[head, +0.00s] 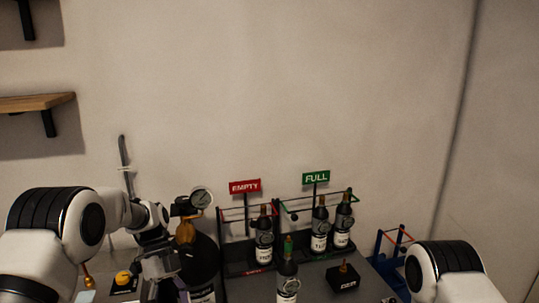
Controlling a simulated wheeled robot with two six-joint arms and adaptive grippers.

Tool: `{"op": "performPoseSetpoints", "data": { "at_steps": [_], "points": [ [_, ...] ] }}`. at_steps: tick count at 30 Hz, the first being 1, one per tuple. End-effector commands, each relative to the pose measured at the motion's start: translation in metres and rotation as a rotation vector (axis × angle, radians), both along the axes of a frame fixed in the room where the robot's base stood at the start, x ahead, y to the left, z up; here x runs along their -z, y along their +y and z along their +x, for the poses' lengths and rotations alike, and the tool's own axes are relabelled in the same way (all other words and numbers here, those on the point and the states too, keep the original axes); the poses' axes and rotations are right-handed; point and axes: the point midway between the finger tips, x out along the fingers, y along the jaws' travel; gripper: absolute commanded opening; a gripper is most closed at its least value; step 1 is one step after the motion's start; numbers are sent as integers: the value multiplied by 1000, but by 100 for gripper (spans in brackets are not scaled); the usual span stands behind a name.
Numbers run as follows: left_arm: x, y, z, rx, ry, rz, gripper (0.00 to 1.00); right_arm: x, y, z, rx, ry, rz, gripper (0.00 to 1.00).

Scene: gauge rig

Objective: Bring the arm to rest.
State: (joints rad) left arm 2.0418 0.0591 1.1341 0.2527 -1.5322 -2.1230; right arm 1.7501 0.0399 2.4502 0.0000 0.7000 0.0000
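My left arm comes in from the left, and its gripper (160,268) points down at the lower left, beside a large dark cylinder (203,262). The gripper's fingers are small and dark, and I cannot tell whether they are open or shut or hold anything. A round gauge (201,198) and a brass-coloured fitting (185,231) are at the cylinder's top, just right of my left wrist. Of my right arm only an upper part shows at the lower right; its gripper is out of view.
The rack with the red EMPTY sign (245,187) has one dark bottle (264,238); the rack with the green FULL sign (316,178) has two. A green-topped bottle (287,278) stands in front. A black block (343,279) and blue frame (388,262) are to the right.

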Motion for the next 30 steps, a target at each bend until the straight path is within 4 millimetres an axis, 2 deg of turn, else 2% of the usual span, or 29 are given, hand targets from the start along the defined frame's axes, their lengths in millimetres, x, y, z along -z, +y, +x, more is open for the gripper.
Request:
{"op": "performPoseSetpoints", "data": {
  "at_steps": [1, 5, 6, 8, 9, 11, 12, 13, 15, 17, 18, 20, 22, 24, 27, 30],
  "points": [
    [32, 0, -19, -23, 52, 29, 79, 2, 0, 0, 0, 0, 0, 49],
    [121, 4, -87, -143, 166, 184, 79, 6, 0, 0, 0, 0, 0, 49],
    [147, 6, -111, -192, 193, 249, 79, 6, 0, 0, 0, 0, 0, 49],
    [180, 10, -150, -270, 222, 350, 79, 8, 0, 0, 0, 0, 0, 49],
    [200, 13, -178, -329, 235, 423, 79, 8, 0, 0, 0, 0, 0, 49],
    [226, 18, -222, -429, 243, 539, 79, 10, 0, 0, 0, 0, 0, 49],
    [241, 22, -254, -512, 240, 623, 79, 10, 0, 0, 0, 0, 0, 49],
    [249, 25, -276, -582, 229, 685, 79, 11, 0, 0, 0, 0, 0, 49],
    [259, 30, -319, -763, 187, 806, 79, 11, 0, 0, 0, 0, 0, 49],
    [260, 33, -343, -943, 134, 880, 79, 11, 0, 0, 0, 0, 0, 49],
    [258, 35, -351, -1081, 93, 909, 79, 11, 0, 0, 0, 0, 0, 49],
    [253, 35, -353, -1295, 36, 919, 79, 11, 0, 0, 0, 0, 0, 49],
    [251, 35, -341, -1545, -17, 888, 79, 11, 0, 0, 0, 0, 0, 49],
    [254, 35, -314, -1756, -58, 819, 79, 11, 0, 0, 0, 0, 0, 49],
    [254, 35, -299, -1911, -55, 782, 79, 11, 0, 0, 0, 0, 0, 49],
    [254, 35, -300, -1935, -45, 787, 79, 11, 0, 0, 0, 0, 0, 49]
  ]
}}
